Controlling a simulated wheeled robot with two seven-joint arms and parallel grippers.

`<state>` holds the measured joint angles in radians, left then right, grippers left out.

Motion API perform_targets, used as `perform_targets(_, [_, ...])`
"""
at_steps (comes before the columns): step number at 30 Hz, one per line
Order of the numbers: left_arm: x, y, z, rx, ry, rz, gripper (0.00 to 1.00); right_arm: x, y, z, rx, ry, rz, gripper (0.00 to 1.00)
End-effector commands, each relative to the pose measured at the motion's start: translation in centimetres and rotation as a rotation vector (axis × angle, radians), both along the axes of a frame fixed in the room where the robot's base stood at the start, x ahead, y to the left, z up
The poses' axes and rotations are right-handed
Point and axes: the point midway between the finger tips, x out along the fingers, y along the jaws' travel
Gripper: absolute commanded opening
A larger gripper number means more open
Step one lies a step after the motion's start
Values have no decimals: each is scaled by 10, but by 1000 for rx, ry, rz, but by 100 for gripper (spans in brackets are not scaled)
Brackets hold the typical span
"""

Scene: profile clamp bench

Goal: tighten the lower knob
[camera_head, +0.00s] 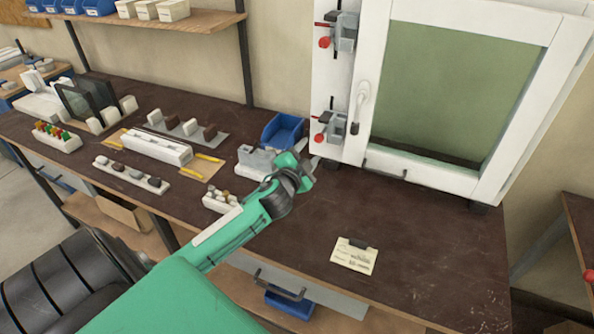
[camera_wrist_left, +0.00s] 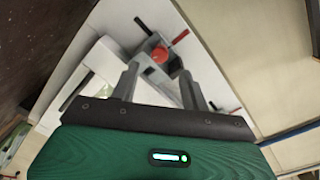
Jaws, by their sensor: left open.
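The lower clamp (camera_head: 336,127) is grey and sits on the left side of the white frame. Its red lower knob (camera_head: 319,138) faces me. My left gripper (camera_head: 309,153) is open, just below and left of that knob in the head view. In the left wrist view the red knob (camera_wrist_left: 160,54) appears between the two grey fingertips of this gripper (camera_wrist_left: 159,67), near their ends. I cannot tell whether they touch it. A red-tipped lever (camera_wrist_left: 180,36) shows beside the knob. My right gripper is not in view.
The upper clamp (camera_head: 346,32) with its red knob (camera_head: 324,42) is above on the same white frame (camera_head: 372,75). A blue bin (camera_head: 283,131) stands behind my gripper. A paper card (camera_head: 354,256) lies on the dark bench, whose right part is mostly clear.

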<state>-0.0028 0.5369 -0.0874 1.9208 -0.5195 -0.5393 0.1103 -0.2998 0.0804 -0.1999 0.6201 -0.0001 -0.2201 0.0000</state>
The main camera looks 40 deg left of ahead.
Motion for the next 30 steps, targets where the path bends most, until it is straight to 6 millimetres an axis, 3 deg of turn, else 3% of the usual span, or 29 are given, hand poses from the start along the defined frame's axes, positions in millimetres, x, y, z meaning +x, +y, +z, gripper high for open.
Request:
perform_targets(6, [-41, -10, -2, 0, 1, -2, 46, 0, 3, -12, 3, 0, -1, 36])
perform_targets(12, [-65, -15, -1, -1, 1, -1, 46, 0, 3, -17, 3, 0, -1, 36])
perform_targets(30, [-74, -16, 2, 0, 0, 0, 46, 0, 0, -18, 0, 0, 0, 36])
